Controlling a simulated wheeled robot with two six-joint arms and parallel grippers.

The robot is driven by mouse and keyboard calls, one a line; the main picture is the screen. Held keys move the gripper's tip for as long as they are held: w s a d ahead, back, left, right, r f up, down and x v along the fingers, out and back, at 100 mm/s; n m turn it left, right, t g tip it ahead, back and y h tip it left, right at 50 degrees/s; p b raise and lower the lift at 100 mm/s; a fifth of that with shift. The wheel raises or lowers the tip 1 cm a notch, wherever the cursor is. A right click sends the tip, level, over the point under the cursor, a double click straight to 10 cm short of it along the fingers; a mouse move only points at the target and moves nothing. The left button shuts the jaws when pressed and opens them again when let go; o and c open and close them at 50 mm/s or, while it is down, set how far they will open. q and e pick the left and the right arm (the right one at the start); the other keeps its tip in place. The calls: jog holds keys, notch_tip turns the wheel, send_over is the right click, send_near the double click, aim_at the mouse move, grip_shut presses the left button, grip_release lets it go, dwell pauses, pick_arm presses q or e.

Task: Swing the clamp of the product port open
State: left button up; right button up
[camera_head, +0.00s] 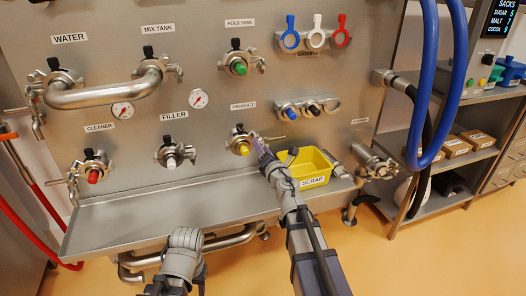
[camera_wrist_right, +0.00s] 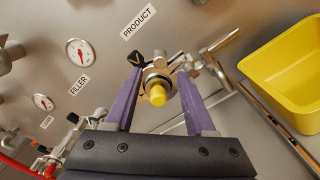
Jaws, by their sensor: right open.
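The product port (camera_head: 241,146) is on the steel panel under its PRODUCT label, with a yellow plug in its middle. In the right wrist view the yellow plug (camera_wrist_right: 158,96) faces me. The metal clamp (camera_wrist_right: 157,79) is around the port, with bright metal parts reaching up and right and a black knob at upper left. My right gripper (camera_head: 260,146) is just right of the port in the head view. In the wrist view its purple fingers are apart, one on each side of the port; I cannot tell if they touch it. My left arm shows at the bottom, its gripper not visible.
A yellow scrap bin (camera_head: 311,166) is close on the right of my right gripper. The filler port (camera_head: 171,155) is to the left. A steel ledge (camera_head: 140,216) runs below the ports. Blue hoses (camera_head: 459,75) hang at the right.

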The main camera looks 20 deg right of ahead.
aim_at(256, 134)
jog(key=w, duration=0.7)
jog(key=shift+w+a, duration=0.15)
jog(key=shift+w, duration=0.15)
jog(key=shift+w+r, duration=0.1)
jog(key=shift+w, duration=0.05)
